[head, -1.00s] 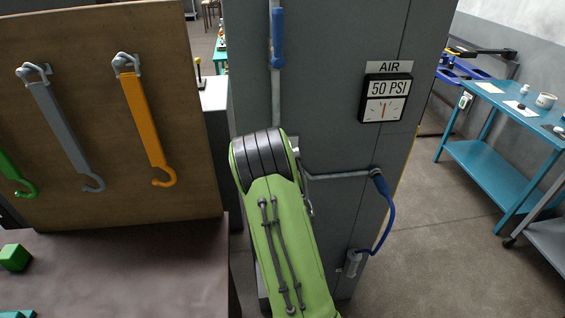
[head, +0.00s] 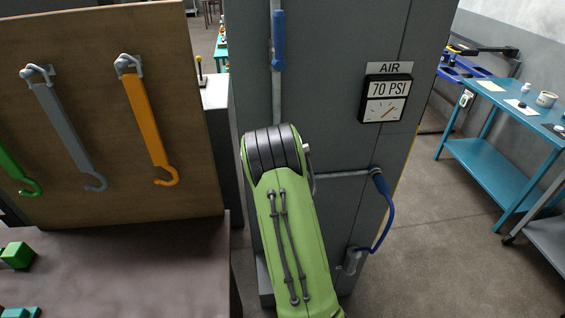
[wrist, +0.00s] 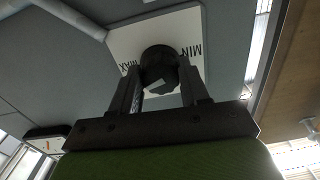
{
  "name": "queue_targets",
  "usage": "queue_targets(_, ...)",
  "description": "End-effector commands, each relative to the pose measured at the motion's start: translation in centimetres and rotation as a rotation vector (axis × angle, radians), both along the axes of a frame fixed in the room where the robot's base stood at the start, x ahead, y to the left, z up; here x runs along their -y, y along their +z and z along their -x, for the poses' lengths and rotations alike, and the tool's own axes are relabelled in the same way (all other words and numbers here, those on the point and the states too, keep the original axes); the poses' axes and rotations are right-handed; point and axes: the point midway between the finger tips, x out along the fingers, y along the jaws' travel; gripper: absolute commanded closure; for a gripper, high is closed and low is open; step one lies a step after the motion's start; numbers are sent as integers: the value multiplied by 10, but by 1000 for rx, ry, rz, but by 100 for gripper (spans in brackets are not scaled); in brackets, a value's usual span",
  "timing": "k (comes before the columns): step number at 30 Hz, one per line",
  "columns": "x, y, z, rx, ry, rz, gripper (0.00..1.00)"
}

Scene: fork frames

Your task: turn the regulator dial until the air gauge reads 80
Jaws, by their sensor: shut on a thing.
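The air gauge (head: 386,98) hangs on the grey cabinet under an "AIR" sign and reads 70 PSI, its orange needle tilted right of upright. In the wrist view, the black regulator dial (wrist: 158,66) sits on a white plate (wrist: 126,42) marked MIN and MAX. My gripper (wrist: 160,80) is shut on the dial, with one finger on each side of it. In the head view my green arm hides the dial and the gripper.
A blue hose (head: 386,215) and a pipe run on the cabinet (head: 330,120) right of my arm. A teal table (head: 500,160) stands farther right, past open floor.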

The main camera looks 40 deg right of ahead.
Motion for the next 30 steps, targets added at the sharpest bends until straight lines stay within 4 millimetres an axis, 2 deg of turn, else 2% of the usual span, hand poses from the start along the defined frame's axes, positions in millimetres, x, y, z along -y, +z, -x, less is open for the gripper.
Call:
queue_targets(1,-1,-5,2,0,-3,-30,86)
queue_targets(9,-1,-6,2,47,-4,-103,86)
queue_targets(25,-2,-7,1,58,-2,-121,86)
queue_targets(26,-2,-7,1,58,-2,-121,50)
queue_targets(30,-1,-5,1,63,-2,-118,30)
